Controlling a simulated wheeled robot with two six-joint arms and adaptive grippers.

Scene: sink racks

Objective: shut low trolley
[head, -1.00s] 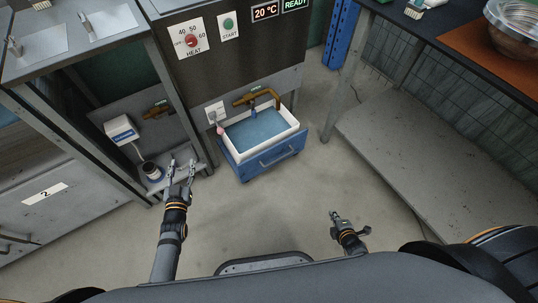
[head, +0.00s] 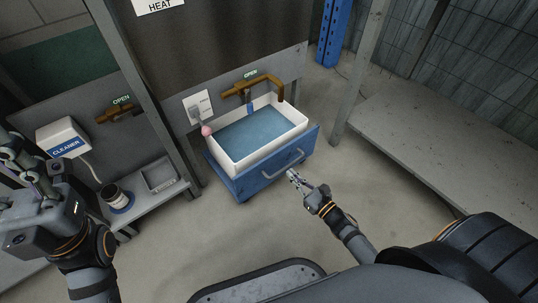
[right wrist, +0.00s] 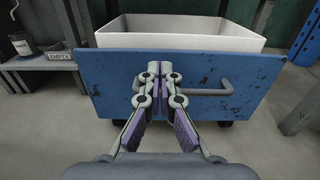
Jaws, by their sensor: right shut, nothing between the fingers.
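The low trolley (head: 270,173) is a blue wheeled frame with a grey bar handle on its front. It carries a white basin (head: 238,160) of bluish water and stands partly out from under the grey cabinet. My right gripper (head: 292,175) is shut and empty, close to the front panel by the handle. In the right wrist view the closed fingertips (right wrist: 160,68) are in front of the blue panel (right wrist: 112,72), overlapping the left part of the handle (right wrist: 215,91). I cannot tell whether they touch. My left gripper (head: 20,165) is raised at the left edge, its fingers partly cut off.
A brass tap (head: 262,84) marked OPEN hangs over the basin. A pink ball (head: 206,131) is by its left corner. A CLEANER box (head: 66,138), a dark jar (head: 116,196) and a grey tray (head: 158,174) are at left. A low grey shelf (head: 420,135) stands right; the floor between is clear.

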